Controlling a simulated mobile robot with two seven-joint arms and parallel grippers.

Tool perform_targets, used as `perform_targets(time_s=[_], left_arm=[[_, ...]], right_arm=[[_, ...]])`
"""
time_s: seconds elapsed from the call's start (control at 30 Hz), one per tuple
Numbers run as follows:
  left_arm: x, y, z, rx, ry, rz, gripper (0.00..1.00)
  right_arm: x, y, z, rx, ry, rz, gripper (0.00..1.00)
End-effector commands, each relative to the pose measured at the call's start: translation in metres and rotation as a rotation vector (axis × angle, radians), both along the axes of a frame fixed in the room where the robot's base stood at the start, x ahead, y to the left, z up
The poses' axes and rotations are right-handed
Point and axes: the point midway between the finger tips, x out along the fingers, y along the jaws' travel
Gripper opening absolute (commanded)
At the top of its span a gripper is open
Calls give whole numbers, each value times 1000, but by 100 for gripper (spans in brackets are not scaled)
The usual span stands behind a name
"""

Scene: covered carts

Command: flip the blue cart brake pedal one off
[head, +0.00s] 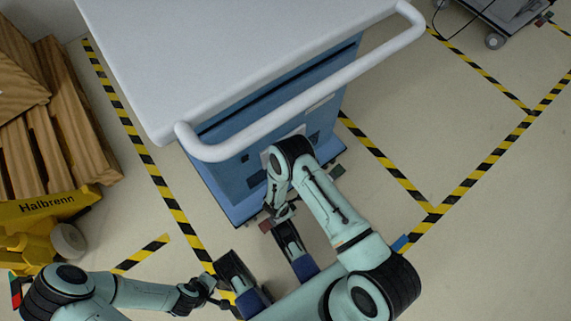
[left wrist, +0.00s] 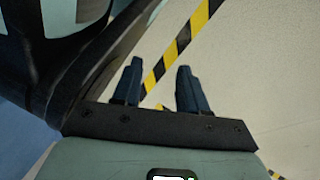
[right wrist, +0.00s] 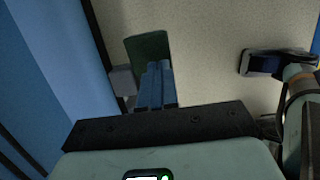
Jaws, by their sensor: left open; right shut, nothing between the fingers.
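The blue cart (head: 240,178) with a white top and push handle stands in front of me. At its foot a brownish-red pedal (head: 265,225) shows at the left and a dark green pedal (head: 337,170) at the right. My right gripper (right wrist: 155,75) is shut and empty at the cart's near side. In the right wrist view its fingers overlap the green pedal (right wrist: 148,46); contact cannot be told. My right arm partly hides that gripper in the head view. My left gripper (left wrist: 159,78) is open and empty above the floor, away from the pedals.
Wooden pallets (head: 65,120) and a yellow pallet jack (head: 40,225) stand at the left. Yellow-black tape (head: 140,150) marks the floor. Another wheeled cart (head: 500,15) is at the top right. The floor right of the blue cart is clear.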

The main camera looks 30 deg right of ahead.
Motion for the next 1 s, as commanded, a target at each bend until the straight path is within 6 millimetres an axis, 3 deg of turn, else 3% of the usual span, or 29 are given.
perform_targets(time_s=[0.6,1.0], left_arm=[[16,-2,13,3,-54,-5,43],[26,-4,20,4,-87,-7,43]], right_arm=[[1,-8,-5,128,10,-2,0],[1,-18,-17,124,10,-2,0]])
